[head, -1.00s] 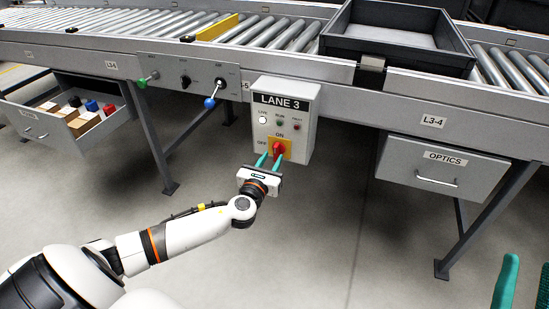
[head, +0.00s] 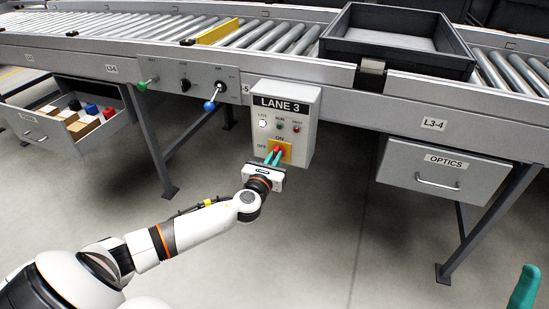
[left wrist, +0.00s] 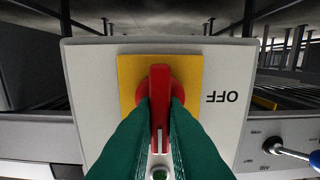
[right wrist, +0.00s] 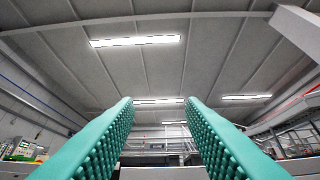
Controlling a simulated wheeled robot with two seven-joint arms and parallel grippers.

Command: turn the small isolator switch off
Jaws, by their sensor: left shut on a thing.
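The isolator switch (head: 282,149) is a red handle on a yellow plate, low on the grey LANE 3 box (head: 301,106). ON is printed above it and OFF to its left. In the left wrist view the red handle (left wrist: 159,84) stands upright in the picture, its white mark at the lower end, with OFF upside down at the right. It lies along the ON direction. My left gripper (head: 273,157) is shut on the handle, a green finger on each side. My right gripper (right wrist: 160,130) is open and empty, fingers apart; one fingertip (head: 526,287) shows at the head view's lower right.
A panel with a green-knobbed lever (head: 142,85), a black knob (head: 184,84) and a blue-knobbed lever (head: 209,105) is left of the box. An open drawer (head: 108,132) holds small blocks. A closed OPTICS drawer (head: 430,172) is at right. Conveyor rollers run above.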

